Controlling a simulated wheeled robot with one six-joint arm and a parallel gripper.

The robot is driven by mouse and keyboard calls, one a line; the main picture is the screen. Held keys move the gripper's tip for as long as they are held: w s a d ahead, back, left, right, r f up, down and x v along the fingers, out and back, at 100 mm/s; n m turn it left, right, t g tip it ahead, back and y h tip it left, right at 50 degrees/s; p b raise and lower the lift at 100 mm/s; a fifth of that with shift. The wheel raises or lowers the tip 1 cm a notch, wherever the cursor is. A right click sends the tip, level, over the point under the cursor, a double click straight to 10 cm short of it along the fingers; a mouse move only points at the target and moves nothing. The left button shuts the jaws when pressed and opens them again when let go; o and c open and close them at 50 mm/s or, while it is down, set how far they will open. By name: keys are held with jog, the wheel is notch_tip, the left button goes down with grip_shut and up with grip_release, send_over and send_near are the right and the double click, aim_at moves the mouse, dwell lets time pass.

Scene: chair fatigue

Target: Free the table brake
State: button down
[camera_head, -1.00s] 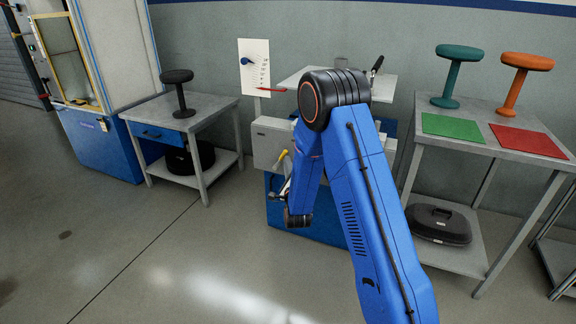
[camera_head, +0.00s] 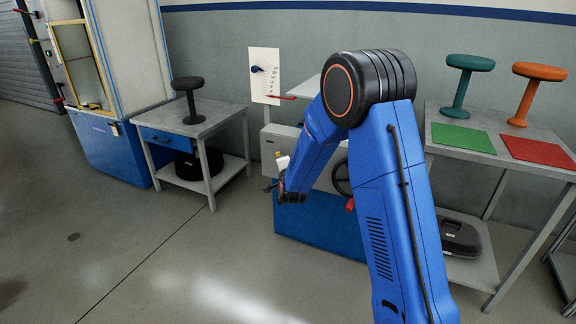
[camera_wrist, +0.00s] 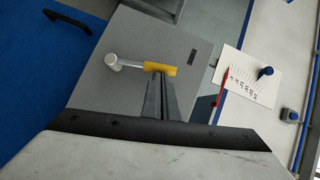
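A lever with a yellow grip (camera_wrist: 162,69) and a silver pivot (camera_wrist: 112,62) sits on the face of a grey housing (camera_wrist: 190,42) in the wrist view; it looks like the table brake. In the head view, a small yellow part (camera_head: 278,155) shows by the grey housing (camera_head: 268,143), partly hidden by my arm. My gripper (camera_wrist: 158,79) has its dark fingers close together, with tips at the lower edge of the yellow grip. They appear shut; I cannot tell whether they touch the lever. Nothing shows between them.
A pale tabletop (camera_head: 306,88) and a dark handwheel (camera_head: 341,182) are partly behind my arm. A scale board (camera_head: 265,75) with a blue knob and red pointer stands behind. Side tables (camera_head: 214,118) flank the machine. Open floor lies in front.

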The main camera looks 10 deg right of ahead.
jog(key=shift+w+a, duration=0.8)
jog(key=shift+a, duration=0.3)
jog(key=shift+a, duration=0.1)
